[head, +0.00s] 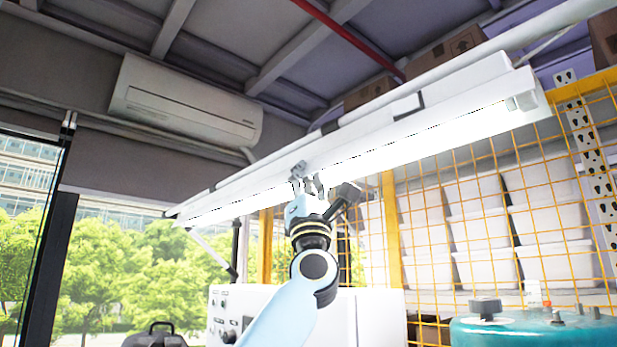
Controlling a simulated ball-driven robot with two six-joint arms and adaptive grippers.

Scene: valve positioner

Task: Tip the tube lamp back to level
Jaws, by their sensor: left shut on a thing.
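The tube lamp (430,122) is a long white fixture with a bright tube along its underside. It hangs across the upper half of the view and slants in the picture, with its right end higher and larger than its left end. My left gripper (307,180) is raised to the lamp's lower edge near the middle. It is shut on the tube lamp, and its fingers partly cover the spot they hold. My right gripper is not in view.
A yellow wire mesh (490,185) and stacked white bins (545,240) stand behind at right. A teal tank (540,332) is at lower right. A white control cabinet (370,310) stands behind my arm. An air conditioner (185,105) hangs at upper left.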

